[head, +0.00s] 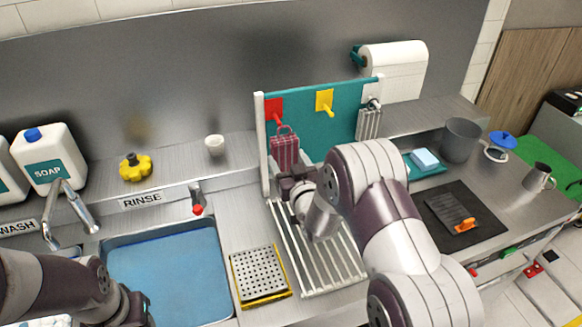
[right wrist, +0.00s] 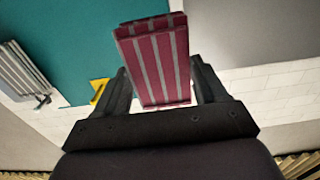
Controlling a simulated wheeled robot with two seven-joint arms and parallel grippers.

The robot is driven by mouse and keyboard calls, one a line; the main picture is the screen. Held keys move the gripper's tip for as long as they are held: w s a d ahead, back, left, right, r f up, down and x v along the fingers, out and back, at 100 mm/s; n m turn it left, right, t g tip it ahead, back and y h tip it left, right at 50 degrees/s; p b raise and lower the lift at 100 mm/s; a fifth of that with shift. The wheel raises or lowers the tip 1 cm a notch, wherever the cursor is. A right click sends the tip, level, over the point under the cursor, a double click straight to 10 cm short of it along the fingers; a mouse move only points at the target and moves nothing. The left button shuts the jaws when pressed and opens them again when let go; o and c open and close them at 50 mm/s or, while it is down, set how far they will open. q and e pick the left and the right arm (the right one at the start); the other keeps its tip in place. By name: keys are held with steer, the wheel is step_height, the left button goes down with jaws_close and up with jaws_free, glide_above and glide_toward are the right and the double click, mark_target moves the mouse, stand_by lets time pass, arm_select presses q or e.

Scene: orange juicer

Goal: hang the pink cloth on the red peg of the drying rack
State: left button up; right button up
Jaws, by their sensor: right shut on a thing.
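The pink cloth (head: 285,152), dark pink with pale stripes and a loop at its top, is upright in front of the teal panel of the drying rack (head: 295,95). The red peg (head: 276,117) sticks out from a red plate at the panel's upper left. The loop is just below and beside the peg; I cannot tell whether it is around it. My right gripper (head: 290,178) is shut on the cloth's lower part. In the right wrist view the cloth (right wrist: 155,60) stands between the fingers (right wrist: 160,90). My left gripper (head: 135,308) is at the bottom left, its fingers unclear.
A yellow peg (head: 325,103) is right of the red one, and a grey striped cloth (head: 369,124) hangs farther right. White rack slats (head: 318,262) lie below. The blue sink (head: 165,270) is at left, with a perforated yellow-edged tray (head: 260,274) beside it.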

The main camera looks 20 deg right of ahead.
steer(key=shift+w+f, duration=0.1)
steer(key=shift+w, duration=0.5)
steer(key=shift+w+r, duration=0.2)
steer(key=shift+w, duration=0.3)
steer(key=w, duration=0.3)
steer(key=shift+w+f+b, duration=0.15)
steer(key=shift+f+b, duration=0.1)
steer(key=shift+b, duration=0.1)
arm_select(q)
steer(key=shift+s+f+b, duration=0.1)
steer(key=shift+f+b, duration=0.95)
steer(key=shift+f, duration=0.3)
arm_select(e)
steer(key=shift+w+a+f, duration=0.1)
steer(key=shift+w+f, duration=0.15)
steer(key=shift+w, duration=0.5)
arm_select(q)
steer(key=shift+s, duration=0.1)
arm_select(e)
steer(key=shift+s, duration=0.1)
